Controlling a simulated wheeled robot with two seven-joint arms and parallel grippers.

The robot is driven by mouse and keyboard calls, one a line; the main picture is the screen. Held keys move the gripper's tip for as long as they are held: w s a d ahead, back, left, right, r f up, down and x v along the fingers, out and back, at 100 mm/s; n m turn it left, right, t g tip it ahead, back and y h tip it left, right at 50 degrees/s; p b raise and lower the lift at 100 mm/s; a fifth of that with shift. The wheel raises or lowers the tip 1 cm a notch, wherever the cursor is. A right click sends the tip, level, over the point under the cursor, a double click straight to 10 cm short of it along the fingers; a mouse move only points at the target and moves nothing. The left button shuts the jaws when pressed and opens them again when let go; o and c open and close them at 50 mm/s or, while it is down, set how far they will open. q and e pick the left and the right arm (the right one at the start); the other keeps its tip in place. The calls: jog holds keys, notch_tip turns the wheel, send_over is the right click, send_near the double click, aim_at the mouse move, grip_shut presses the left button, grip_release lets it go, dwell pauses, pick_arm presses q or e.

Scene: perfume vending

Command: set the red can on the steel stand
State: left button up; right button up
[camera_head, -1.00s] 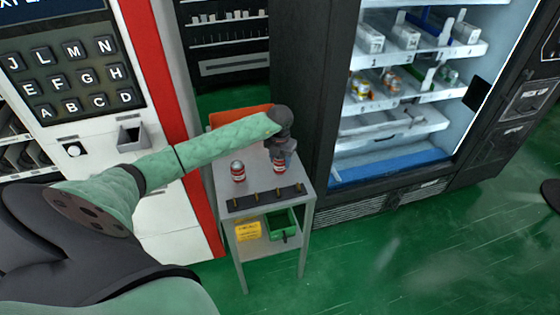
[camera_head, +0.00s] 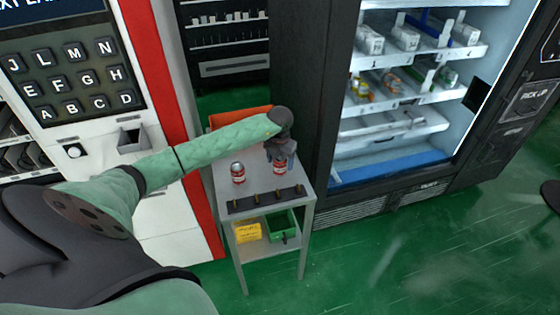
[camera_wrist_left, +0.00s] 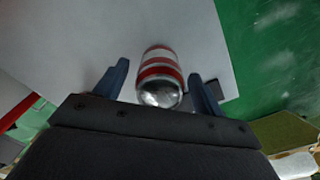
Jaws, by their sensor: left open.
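Two red and white cans with silver tops stand upright on the top of the grey steel stand (camera_head: 222,187). One red can (camera_head: 238,173) stands on the left. The other red can (camera_head: 280,168) stands on the right, under my left gripper (camera_head: 281,159). In the left wrist view this can (camera_wrist_left: 160,75) lies between the two open fingers of my left gripper (camera_wrist_left: 161,84), with a gap visible on both sides. Its silver end faces the palm. My right gripper is not in view.
A dark strip with several small brass-coloured pegs (camera_head: 257,199) runs along the stand's front edge. A yellow box (camera_head: 248,232) and a green bin (camera_head: 282,225) sit on the lower shelf. An orange piece (camera_head: 240,117) is at the stand's back. Vending machines stand on both sides.

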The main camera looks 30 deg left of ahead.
pick_arm(q)
notch_tip(320, 180, up, 12)
jog(key=p, duration=0.3)
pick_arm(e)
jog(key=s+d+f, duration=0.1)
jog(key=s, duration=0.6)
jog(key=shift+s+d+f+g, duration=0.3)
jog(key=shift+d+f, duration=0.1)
